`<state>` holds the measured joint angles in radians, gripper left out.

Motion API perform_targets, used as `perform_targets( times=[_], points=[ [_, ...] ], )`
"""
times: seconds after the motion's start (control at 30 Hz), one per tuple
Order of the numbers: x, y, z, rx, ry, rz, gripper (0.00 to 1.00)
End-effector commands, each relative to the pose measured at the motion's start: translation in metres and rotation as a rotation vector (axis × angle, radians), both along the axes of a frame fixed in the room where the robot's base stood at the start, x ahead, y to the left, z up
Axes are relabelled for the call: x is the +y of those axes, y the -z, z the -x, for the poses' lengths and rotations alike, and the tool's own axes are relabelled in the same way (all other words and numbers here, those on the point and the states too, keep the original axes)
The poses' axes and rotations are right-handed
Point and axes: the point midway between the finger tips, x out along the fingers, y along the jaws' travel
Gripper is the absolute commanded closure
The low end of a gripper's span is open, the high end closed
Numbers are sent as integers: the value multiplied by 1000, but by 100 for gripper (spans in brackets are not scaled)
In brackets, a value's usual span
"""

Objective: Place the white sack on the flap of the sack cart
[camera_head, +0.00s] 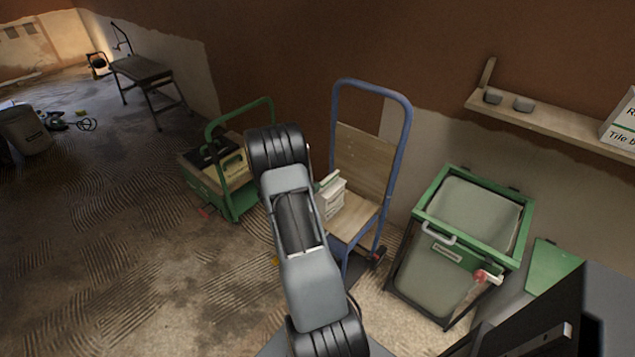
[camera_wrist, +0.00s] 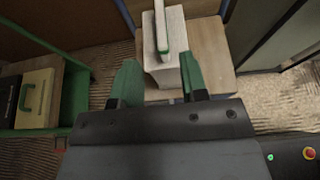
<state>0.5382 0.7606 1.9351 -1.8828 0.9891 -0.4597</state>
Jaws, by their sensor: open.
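The sack cart (camera_head: 408,120) has a blue tube frame, a wooden back board and a wooden flap (camera_head: 350,218) folded out low at its front. The white sack (camera_head: 333,198), with a pale handle on top, appears to stand upright on the flap, partly behind my arm. In the wrist view, the sack (camera_wrist: 172,45) is over the wooden flap (camera_wrist: 208,50), with bare wood around it. My gripper (camera_wrist: 158,72) is open, its green fingers apart on either side of the sack's near end. I cannot tell whether they touch it. The head view hides my gripper behind the arm.
A green cart (camera_head: 227,203) with boxes stands left of the sack cart. A green-framed bin (camera_head: 428,270) stands close on the right. A wall shelf (camera_head: 560,127) is at upper right. The floor at left is mostly clear, with a bucket (camera_head: 25,130) farther off.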

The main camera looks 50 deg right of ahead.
Motion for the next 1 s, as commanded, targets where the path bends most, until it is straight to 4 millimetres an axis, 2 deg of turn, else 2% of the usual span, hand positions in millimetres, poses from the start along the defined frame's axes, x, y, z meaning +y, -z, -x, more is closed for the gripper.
perform_targets(
  times=[0.1, 0.33, 0.47, 0.57, 0.7, 0.9, 1.0],
  points=[
    [10, -4, 0, 0, -1, -1, 60],
    [19, -11, 1, -19, 15, -5, 60],
    [40, -40, 5, -137, 110, -40, 60],
    [75, -73, 15, -313, 252, -111, 60],
    [146, -113, 38, -606, 498, -287, 60],
    [252, -143, 73, -931, 837, -615, 60],
    [297, -153, 87, -1025, 983, -775, 60]
  ],
)
